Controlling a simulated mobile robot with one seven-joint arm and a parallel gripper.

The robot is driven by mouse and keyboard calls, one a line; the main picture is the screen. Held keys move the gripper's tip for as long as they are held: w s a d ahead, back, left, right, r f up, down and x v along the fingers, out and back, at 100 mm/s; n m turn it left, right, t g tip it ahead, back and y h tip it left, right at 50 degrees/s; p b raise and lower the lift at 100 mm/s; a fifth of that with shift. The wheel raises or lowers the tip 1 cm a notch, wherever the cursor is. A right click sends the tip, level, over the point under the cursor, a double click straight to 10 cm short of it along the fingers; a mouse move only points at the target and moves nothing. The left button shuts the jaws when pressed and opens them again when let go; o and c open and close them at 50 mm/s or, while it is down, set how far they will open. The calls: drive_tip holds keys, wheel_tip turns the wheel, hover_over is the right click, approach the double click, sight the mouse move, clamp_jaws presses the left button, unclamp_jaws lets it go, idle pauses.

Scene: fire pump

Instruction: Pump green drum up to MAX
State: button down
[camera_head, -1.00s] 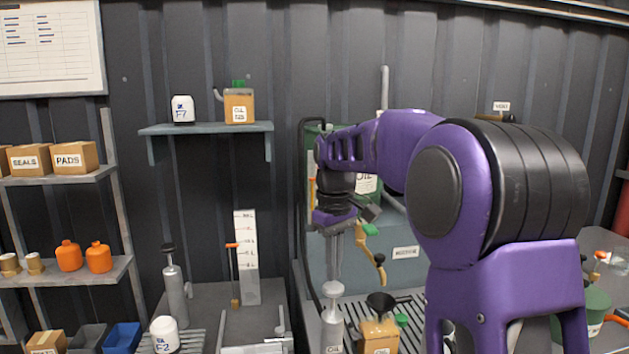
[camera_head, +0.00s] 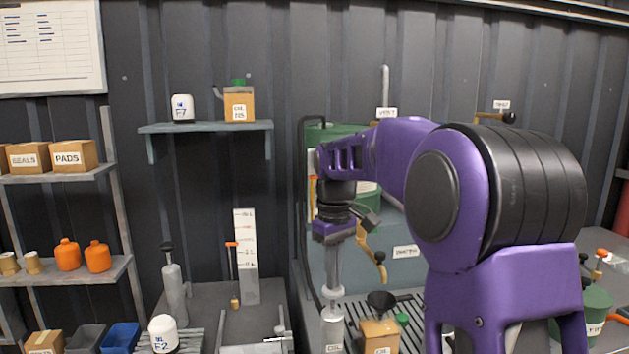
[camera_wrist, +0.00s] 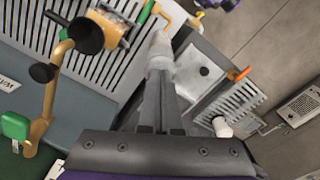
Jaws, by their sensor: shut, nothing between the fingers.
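The green drum (camera_head: 340,131) stands at the back, mostly hidden behind my arm. An upright strip with orange on it (camera_head: 312,190) shows at its left; I cannot read its marks or level. A grey upright hand pump (camera_head: 333,322) stands in front, below my gripper. My gripper (camera_head: 333,284) points down with its long grey fingers shut and empty. Their tips are at the pump's round top, seemingly touching it. In the wrist view the fingers (camera_wrist: 160,78) meet over the pale pump top (camera_wrist: 160,48).
A brass tap (camera_head: 373,256) hangs right of my fingers. An orange can with a black funnel (camera_head: 380,337) stands right of the pump. A smaller grey pump (camera_head: 175,292) and a white scale (camera_head: 246,255) stand on the left bench. A shelf (camera_head: 205,128) is above.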

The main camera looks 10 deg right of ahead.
sight(333, 292)
drive_tip(key=shift+f+b, duration=1)
drive_tip(key=shift+f, duration=1.1)
drive_tip(key=shift+r, duration=0.15)
drive_tip(key=shift+r+p, duration=1.95)
drive_tip(key=shift+r, duration=1.3)
drive_tip(key=shift+f, duration=0.2)
